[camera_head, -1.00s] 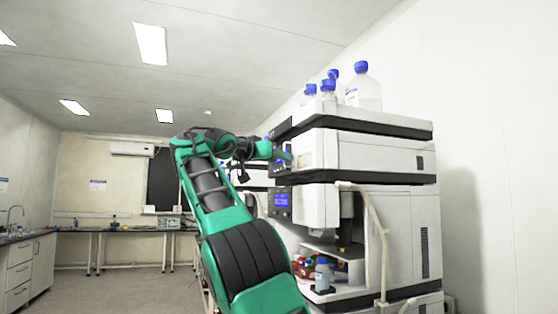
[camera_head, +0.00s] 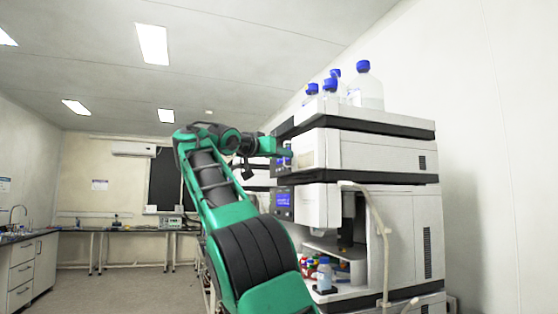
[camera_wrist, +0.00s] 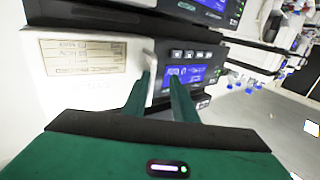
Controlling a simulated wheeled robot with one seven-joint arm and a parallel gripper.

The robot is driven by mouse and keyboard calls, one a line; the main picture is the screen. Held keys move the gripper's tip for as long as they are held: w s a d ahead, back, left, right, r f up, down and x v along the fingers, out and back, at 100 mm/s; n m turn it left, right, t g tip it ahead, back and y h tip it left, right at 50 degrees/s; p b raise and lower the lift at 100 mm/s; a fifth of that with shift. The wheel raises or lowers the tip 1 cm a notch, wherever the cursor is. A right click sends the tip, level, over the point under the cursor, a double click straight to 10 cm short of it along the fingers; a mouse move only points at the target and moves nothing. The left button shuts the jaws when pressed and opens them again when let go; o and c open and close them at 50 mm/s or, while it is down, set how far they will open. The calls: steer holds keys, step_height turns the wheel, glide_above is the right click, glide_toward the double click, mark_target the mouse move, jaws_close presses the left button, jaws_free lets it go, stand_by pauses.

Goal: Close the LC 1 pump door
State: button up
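The pump door appears to be the white front panel with a printed label (camera_wrist: 85,57) in the wrist view, with a raised white edge (camera_wrist: 151,72) on its right side. In the head view it is the white front of the upper module (camera_head: 307,150). My gripper (camera_wrist: 163,75) is at this right edge, beside the blue display (camera_wrist: 188,75). Its two green fingers are apart, with the white edge showing between them close to the left finger. I cannot tell whether a finger touches it. In the head view my gripper (camera_head: 286,152) is in front of the stack's left side.
Bottles with blue caps (camera_head: 364,88) stand on top of the stack. A lower module has a blue display (camera_head: 283,200). A pale tube (camera_head: 378,225) hangs in front of the stack, and a small bottle (camera_head: 324,275) stands low down. Open floor lies to the left.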

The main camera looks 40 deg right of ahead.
steer(key=v, duration=1)
steer(key=shift+a, duration=0.35)
